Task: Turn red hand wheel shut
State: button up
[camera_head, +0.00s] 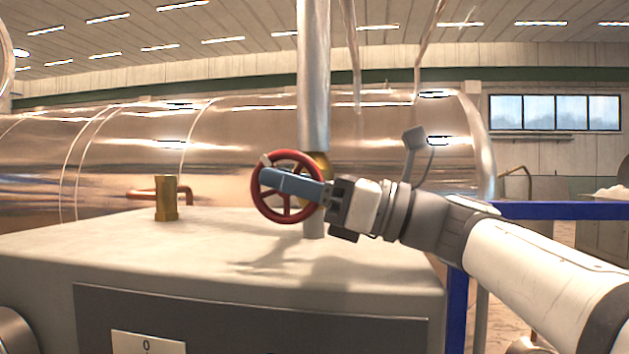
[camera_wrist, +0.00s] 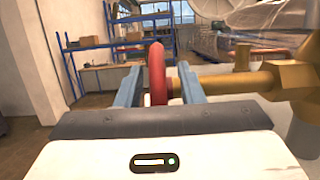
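The red hand wheel (camera_head: 256,196) stands upright on a brass valve (camera_head: 321,166) on a vertical silver pipe. My gripper (camera_head: 268,179) reaches in from the right, with a blue finger across the wheel's face. In the wrist view, the wheel (camera_wrist: 156,72) shows edge-on as a red rim between my gripper's two blue fingers (camera_wrist: 159,72). The fingers are apart, with visible gaps to the rim on both sides. The brass valve stem and body (camera_wrist: 285,78) lie to the right. The lower rim is hidden behind my gripper's body in the wrist view.
The silver pipe (camera_head: 314,75) rises above the wheel from a grey cabinet top (camera_head: 210,250). A short brass fitting (camera_head: 166,199) stands to the left. A large shiny chamber (camera_head: 240,135) lies behind. A blue rail (camera_head: 555,210) is at the right. Blue shelving (camera_wrist: 100,45) stands far off.

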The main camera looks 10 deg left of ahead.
jog(key=b+v, duration=0.1)
jog(key=v, duration=0.5)
jog(key=shift+d, duration=0.2)
jog(key=shift+s+d+f, duration=0.1)
jog(key=shift+d+f, duration=0.1)
jog(key=shift+d, duration=0.5)
jog(key=shift+r, duration=0.1)
